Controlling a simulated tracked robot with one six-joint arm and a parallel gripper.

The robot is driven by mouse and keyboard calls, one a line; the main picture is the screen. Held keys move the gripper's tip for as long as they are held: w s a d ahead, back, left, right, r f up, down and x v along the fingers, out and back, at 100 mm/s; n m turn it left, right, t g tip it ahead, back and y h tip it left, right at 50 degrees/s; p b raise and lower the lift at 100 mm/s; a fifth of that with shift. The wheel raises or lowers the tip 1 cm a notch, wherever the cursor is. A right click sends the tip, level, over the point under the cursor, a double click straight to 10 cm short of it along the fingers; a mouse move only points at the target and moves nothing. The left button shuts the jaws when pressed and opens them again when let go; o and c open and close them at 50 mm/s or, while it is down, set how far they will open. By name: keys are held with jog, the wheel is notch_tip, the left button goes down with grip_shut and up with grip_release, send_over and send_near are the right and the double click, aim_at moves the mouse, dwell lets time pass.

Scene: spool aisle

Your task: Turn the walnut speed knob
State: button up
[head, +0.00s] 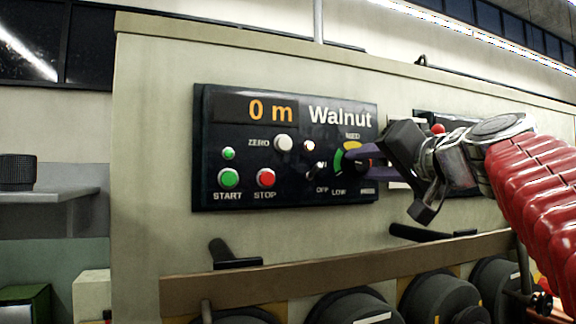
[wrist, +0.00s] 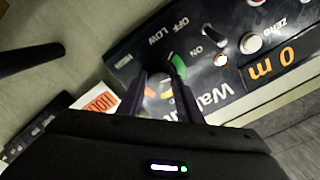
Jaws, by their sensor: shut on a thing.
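The dark Walnut panel (head: 293,196) is fixed to the beige cabinet wall, with an orange "0 m" display and the name "Walnut". Its speed knob (wrist: 160,80) sits at the panel's lower right, inside a green, yellow and red arc marked OFF, LOW and MED. My gripper (head: 351,163) reaches in from the right, its purple fingers at the knob. In the wrist view my gripper (wrist: 163,84) has one finger on each side of the knob and is shut on it.
Beside the knob are a toggle switch (head: 320,170), a white ZERO button (head: 283,142), a green START button (head: 228,178) and a red STOP button (head: 265,177). Another panel (head: 447,124) is partly behind my arm. A wooden rail (head: 300,280) and dark spools (head: 440,298) lie below.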

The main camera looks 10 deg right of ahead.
jog(key=shift+d, duration=0.1)
dwell(0.3)
jog(key=o, duration=1)
jog(key=shift+o, duration=0.2)
